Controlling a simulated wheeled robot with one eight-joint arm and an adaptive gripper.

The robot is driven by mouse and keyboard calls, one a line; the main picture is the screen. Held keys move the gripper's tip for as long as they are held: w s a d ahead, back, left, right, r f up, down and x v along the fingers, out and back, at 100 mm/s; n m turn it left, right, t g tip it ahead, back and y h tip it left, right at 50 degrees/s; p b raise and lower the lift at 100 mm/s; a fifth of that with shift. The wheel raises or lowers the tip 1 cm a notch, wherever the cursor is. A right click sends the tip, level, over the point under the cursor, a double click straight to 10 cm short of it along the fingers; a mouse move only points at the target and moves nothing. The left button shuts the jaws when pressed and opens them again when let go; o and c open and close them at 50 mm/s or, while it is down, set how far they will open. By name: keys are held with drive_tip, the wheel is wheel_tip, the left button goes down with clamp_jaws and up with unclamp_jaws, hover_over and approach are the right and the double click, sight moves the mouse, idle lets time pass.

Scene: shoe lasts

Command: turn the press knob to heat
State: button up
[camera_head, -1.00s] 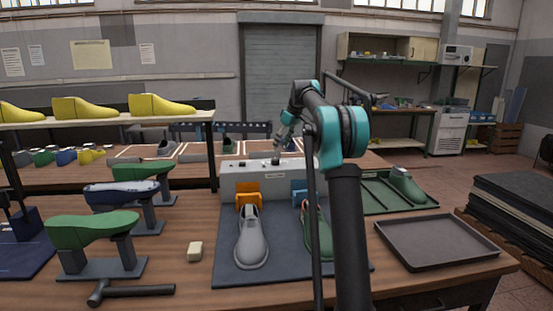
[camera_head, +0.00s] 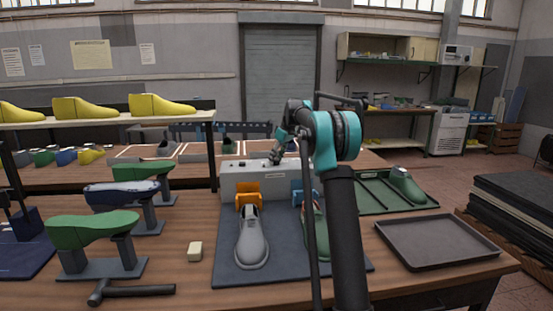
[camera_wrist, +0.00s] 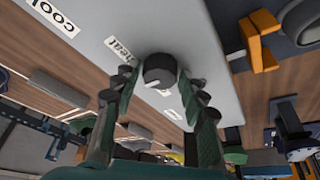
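The press (camera_head: 240,182) is a light grey box at the back of the dark mat in the head view. In the wrist view its grey top (camera_wrist: 213,60) carries a round dark knob (camera_wrist: 160,68) with a small pale mark on its lower-left side. A "heat" label (camera_wrist: 122,47) lies just left of the knob, and a "cool" label (camera_wrist: 57,17) lies farther to the upper left. My gripper (camera_wrist: 160,84) is open, with one finger on each side of the knob and visible gaps. In the head view my gripper (camera_head: 275,158) is small, over the press top.
Orange (camera_head: 249,193) and blue clamps stand at the press front. A grey shoe last (camera_head: 251,240) and a green one, partly behind my arm, lie on the mat (camera_head: 228,272). A dark tray (camera_head: 437,242) is at right. A hammer (camera_head: 130,291) and a pale block (camera_head: 195,251) lie at left.

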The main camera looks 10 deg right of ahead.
drive_tip(key=c, duration=0.7)
drive_tip(key=shift+c, duration=0.2)
drive_tip(key=shift+m, duration=0.3)
drive_tip(key=m, duration=0.2)
drive_tip(key=m+t+h, duration=0.1)
drive_tip(key=m, duration=0.1)
drive_tip(key=shift+s+a, duration=0.1)
drive_tip(key=shift+a, duration=0.1)
drive_tip(key=shift+m+h, duration=1)
drive_tip(key=shift+m, duration=1.1)
drive_tip(key=o, duration=1.2)
drive_tip(key=shift+c, duration=0.2)
drive_tip(key=shift+r, duration=0.15)
